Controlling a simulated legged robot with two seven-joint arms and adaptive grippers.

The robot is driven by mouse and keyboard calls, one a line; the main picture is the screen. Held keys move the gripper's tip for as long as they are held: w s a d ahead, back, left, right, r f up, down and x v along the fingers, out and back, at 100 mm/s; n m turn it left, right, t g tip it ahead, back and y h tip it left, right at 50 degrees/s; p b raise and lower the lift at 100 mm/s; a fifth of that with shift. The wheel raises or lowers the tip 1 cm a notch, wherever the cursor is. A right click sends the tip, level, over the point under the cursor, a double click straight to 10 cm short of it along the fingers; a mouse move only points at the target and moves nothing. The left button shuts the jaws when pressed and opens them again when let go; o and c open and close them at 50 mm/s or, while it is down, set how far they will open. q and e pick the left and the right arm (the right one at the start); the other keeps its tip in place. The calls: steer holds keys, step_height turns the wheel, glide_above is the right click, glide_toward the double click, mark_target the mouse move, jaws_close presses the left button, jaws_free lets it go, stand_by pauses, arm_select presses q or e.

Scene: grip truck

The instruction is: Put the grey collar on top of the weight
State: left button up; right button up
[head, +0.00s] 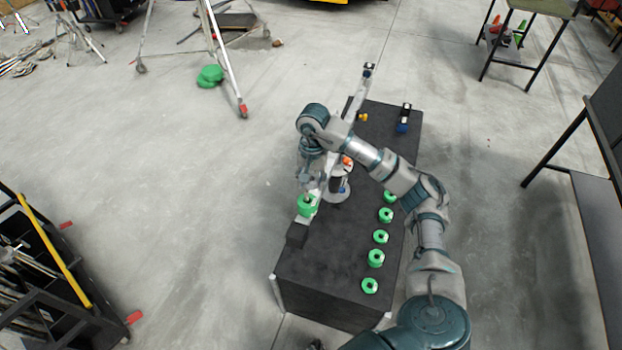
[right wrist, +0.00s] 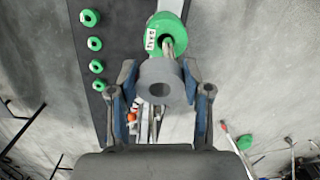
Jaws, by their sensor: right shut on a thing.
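In the right wrist view my right gripper (right wrist: 160,88) is shut on the grey collar (right wrist: 157,74), a thick ring held between both fingertips. The green weight (right wrist: 164,28), with a white label, lies beyond it, and a silver post shows at its hole. The collar overlaps the weight's lower edge in this view; I cannot tell whether they touch. In the head view the weight (head: 307,208) is at the left side of the black table, with my right gripper (head: 309,189) just above it. The collar is hard to make out there. My left gripper is not in view.
Several green discs (head: 376,258) line the right side of the black table (head: 330,285). A round grey stand (head: 338,190) is behind my arm. Blue (head: 402,128) and yellow items lie at the far end.

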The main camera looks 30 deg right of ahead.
mark_target(306, 195)
steer(key=shift+s+a+f+b, duration=0.15)
steer(key=shift+a+f+b, duration=0.25)
steer(key=shift+a+f, duration=0.25)
steer(key=shift+a+f+b, duration=0.35)
steer(key=shift+a, duration=0.2)
steer(key=shift+f, duration=0.2)
steer(key=shift+f+b, duration=0.25)
steer(key=shift+b, duration=0.1)
steer(key=shift+d+f+b, duration=0.3)
steer(key=shift+f+b, duration=0.05)
steer(key=shift+f, duration=0.15)
steer(key=shift+d+f, duration=0.1)
steer(key=shift+f, duration=0.15)
steer(key=shift+f+b, duration=0.15)
steer(key=shift+b, duration=0.2)
steer(key=shift+f, duration=0.25)
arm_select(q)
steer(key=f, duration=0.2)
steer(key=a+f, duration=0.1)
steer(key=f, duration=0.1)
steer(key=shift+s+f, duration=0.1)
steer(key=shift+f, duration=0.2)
